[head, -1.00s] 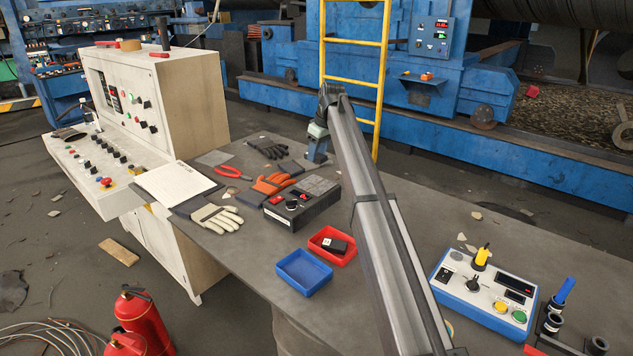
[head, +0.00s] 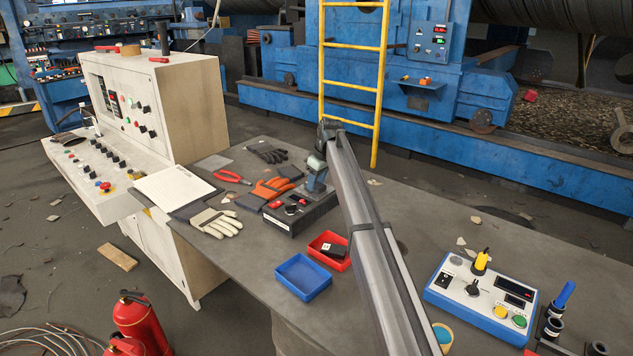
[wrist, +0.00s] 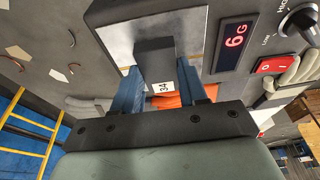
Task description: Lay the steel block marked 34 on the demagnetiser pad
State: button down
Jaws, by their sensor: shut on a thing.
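The steel block marked 34 (wrist: 153,62) is a dark block with a white label, seen in the wrist view between the two blue fingers of my gripper (head: 315,184). My gripper is shut on it. In the wrist view the block overlaps the light metal pad (wrist: 119,42) of the demagnetiser (wrist: 203,14). I cannot tell whether the block touches the pad. In the head view the demagnetiser is a dark box (head: 290,222) with a red switch and a knob. My gripper is over its right, far part and hides most of the pad there.
A red tray (head: 314,246) holding a dark labelled block (head: 333,250) and an empty blue tray (head: 303,276) stand in front. Gloves (head: 217,222) and red pliers (head: 233,177) lie at left. A blue and white control box (head: 483,295) stands at right.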

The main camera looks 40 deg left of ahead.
jog(key=c, duration=0.6)
grip_release()
jog(key=shift+f, duration=0.1)
jog(key=v, duration=1.2)
